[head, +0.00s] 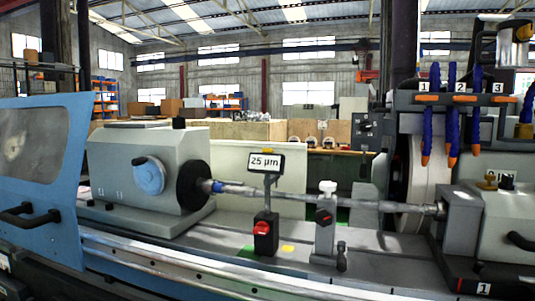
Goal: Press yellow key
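A small flat yellow patch (288,248) lies on the grey machine bed (385,266), right of the black block with a red knob (262,231). It is too small to tell whether it is a key. A brass-yellow fitting (487,182) sits on top of the grey housing at the right. Neither of my grippers shows in the head view.
A long shaft (300,198) spans the machine between the left headstock (143,165) and the right housing. A sign reading 25 µm (265,162) stands in front of it. A blue door (45,170) is at left; blue hoses (451,110) hang at right.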

